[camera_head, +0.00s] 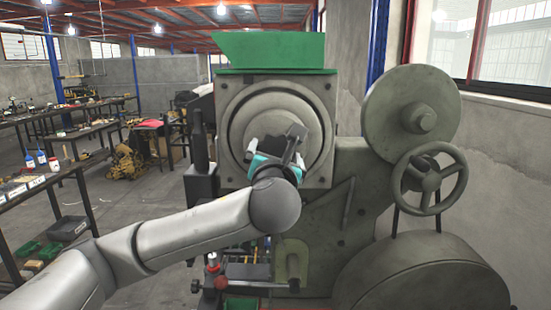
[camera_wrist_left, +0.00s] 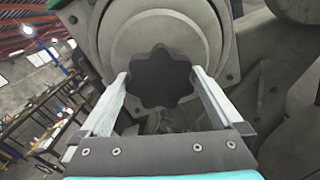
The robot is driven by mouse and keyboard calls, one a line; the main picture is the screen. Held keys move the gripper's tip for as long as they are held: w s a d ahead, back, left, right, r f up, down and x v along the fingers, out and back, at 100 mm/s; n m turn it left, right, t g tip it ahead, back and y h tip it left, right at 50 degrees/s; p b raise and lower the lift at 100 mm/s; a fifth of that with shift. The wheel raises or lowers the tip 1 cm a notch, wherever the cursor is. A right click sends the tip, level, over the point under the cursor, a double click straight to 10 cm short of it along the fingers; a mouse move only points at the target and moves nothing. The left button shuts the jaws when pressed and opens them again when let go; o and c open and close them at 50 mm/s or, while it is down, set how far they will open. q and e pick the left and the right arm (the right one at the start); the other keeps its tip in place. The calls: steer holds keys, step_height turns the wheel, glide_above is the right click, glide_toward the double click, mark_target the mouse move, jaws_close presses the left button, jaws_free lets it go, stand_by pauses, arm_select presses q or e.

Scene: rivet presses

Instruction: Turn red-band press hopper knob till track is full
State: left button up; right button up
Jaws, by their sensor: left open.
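The press (camera_head: 345,210) is a large grey machine with a green hopper (camera_head: 268,50) on top. Below the hopper is a round grey housing. In the left wrist view a dark, star-shaped knob (camera_wrist_left: 160,88) sits at the housing's centre. No red band shows clearly, and I cannot make out the track's fill. My right gripper is out of view.
A handwheel (camera_head: 430,180) and a round pulley (camera_head: 411,107) stand at the press's right. A small red-topped part (camera_head: 213,262) is low at the press's front. Workbenches (camera_head: 60,185) line the left, with open floor between.

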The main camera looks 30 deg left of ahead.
arm_select(q)
steer(key=c, duration=1.1)
steer(key=shift+n, duration=0.3)
steer(key=n+p, duration=0.2)
steer(key=n, duration=0.1)
steer(key=shift+n, duration=0.3)
steer(key=n+p, duration=0.1)
steer(key=n, duration=0.4)
steer(key=shift+n+p, duration=0.3)
steer(key=n, duration=0.5)
steer(key=shift+p, duration=0.4)
steer(key=n, duration=0.5)
steer(key=shift+n, duration=0.3)
